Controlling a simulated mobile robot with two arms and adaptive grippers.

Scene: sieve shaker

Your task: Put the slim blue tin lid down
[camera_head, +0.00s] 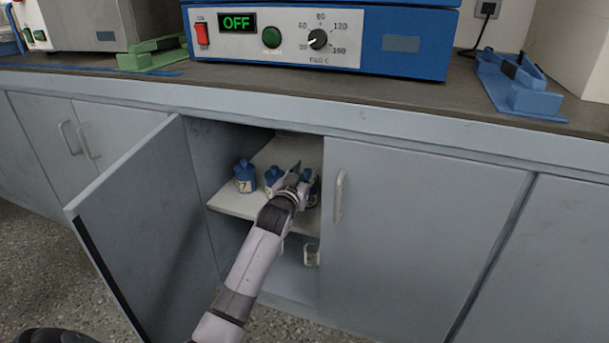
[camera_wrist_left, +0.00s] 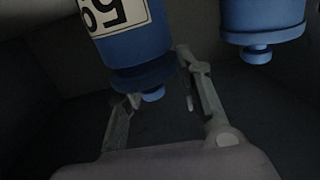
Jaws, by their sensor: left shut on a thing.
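My left gripper (camera_head: 300,177) reaches into the open cabinet, among blue tins on its shelf. In the left wrist view, which shows the tins upside down, my left gripper (camera_wrist_left: 160,78) is shut on a dark blue lid (camera_wrist_left: 148,78) with a small knob. The lid is at the top end of a blue tin (camera_wrist_left: 125,42) with a white number label. I cannot tell whether the lid rests on the tin or is slightly apart from it. In the head view the lid is hidden by my gripper. My right gripper is not in view.
Lidded blue tins stand to the left of my gripper, one (camera_head: 245,178) at the shelf's left and another (camera_head: 272,177) closer. The shelf (camera_head: 235,206) has a bare front strip. The open door (camera_head: 135,235) and closed right door (camera_head: 415,230) flank the opening.

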